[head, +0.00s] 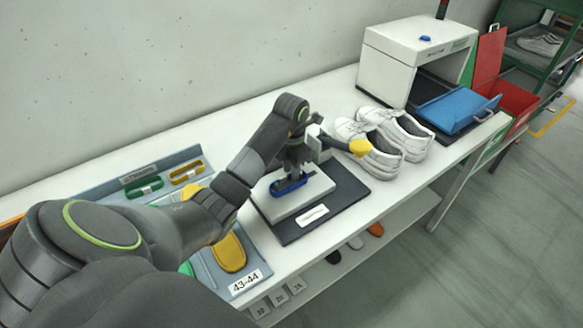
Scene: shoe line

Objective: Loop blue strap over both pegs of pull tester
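The blue strap (285,191) is a small flat loop low over the light block of the pull tester (310,189), which stands on a dark base. A lever with a yellow knob (358,147) reaches out to the right of the tester. My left gripper (294,172) points down right above the strap. Its fingers are dark and small against the tester, so I cannot tell whether they are shut on the strap. The two pegs are not clear to see, so whether the strap is around them cannot be told. My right gripper is not in view.
White shoes (405,140) stand close to the right of the tester. A white cabinet (395,58) and a blue tray (457,112) stand farther right. Green and yellow straps (186,174) lie on a grey rack behind my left arm. A yellow sole (230,253) lies in front.

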